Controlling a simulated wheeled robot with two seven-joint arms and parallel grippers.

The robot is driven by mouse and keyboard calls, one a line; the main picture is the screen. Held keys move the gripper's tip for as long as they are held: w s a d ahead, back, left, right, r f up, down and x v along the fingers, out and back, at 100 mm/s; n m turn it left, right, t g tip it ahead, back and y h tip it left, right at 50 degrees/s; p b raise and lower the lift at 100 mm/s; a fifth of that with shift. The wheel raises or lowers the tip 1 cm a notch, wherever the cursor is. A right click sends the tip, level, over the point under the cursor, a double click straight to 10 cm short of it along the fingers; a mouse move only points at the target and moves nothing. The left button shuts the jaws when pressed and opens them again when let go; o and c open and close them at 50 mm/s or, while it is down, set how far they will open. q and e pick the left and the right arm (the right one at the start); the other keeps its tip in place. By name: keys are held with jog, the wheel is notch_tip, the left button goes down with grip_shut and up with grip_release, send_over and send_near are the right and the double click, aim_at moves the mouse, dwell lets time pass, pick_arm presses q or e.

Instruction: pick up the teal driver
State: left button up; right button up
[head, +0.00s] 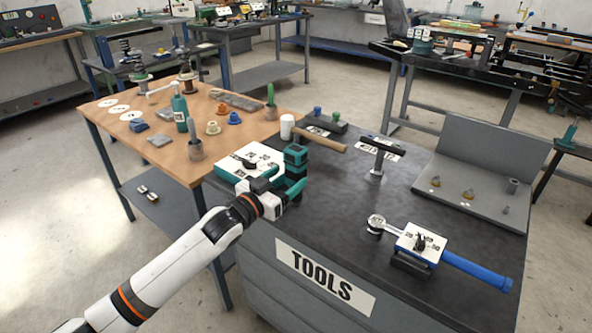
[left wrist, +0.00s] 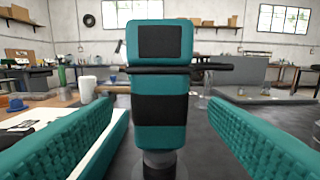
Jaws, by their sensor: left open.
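The teal driver (head: 296,157) stands upright on the dark top of the tools cabinet, near its left corner. It has teal and black bands. In the left wrist view the driver (left wrist: 160,111) fills the middle, with a dark cross-bar near its top and a dark round base. My left gripper (head: 280,181) is open, with its teal ribbed fingers on either side of the driver in the wrist view. I see no finger touching it. The gripper partly hides the driver's lower part in the head view. My right gripper is not in view.
A white labelled plate (head: 247,160) lies left of the driver. A white cylinder (head: 287,126) and a wooden-handled hammer (head: 322,140) are behind it. A blue-handled wrench (head: 475,270) lies at the right. The cabinet's middle (head: 340,210) is clear.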

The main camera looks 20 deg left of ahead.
aim_at(301, 168)
pick_arm(q)
jog(key=shift+x, duration=3.2)
jog(key=shift+f, duration=0.15)
jog(key=shift+c, duration=0.3)
jog(key=c, duration=1.2)
jog(key=shift+r, duration=0.2)
